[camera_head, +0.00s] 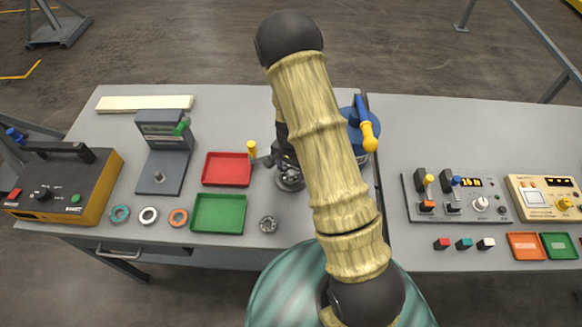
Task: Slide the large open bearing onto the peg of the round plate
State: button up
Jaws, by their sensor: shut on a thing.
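My gripper (286,162) points down at the middle of the table, partly hidden behind my own arm. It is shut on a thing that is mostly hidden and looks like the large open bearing. Directly under it is a dark round metal part (290,180), apparently the round plate. Its peg is not clearly visible. I cannot tell whether the held part is around the peg or above it. A smaller grey ring-shaped bearing (268,225) lies loose on the table, in front of the round part.
Coloured rings (148,215) lie along the front edge. A grey press-like stand (160,178) is farther left. A blue round fixture (350,137) and control panels (455,196) are right.

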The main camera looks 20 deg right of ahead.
jog(key=shift+w+f+b, duration=0.1)
jog(key=shift+f+b, duration=0.3)
jog(key=shift+f, duration=0.15)
dwell(0.8)
jog(key=shift+s, duration=0.2)
jog(key=shift+a, duration=0.1)
jog(key=shift+w+d, duration=0.15)
jog(key=shift+d, duration=0.05)
dwell(0.6)
jog(key=shift+a, duration=0.1)
dwell(0.4)
jog(key=o, duration=1.2)
jog(key=shift+o, duration=0.2)
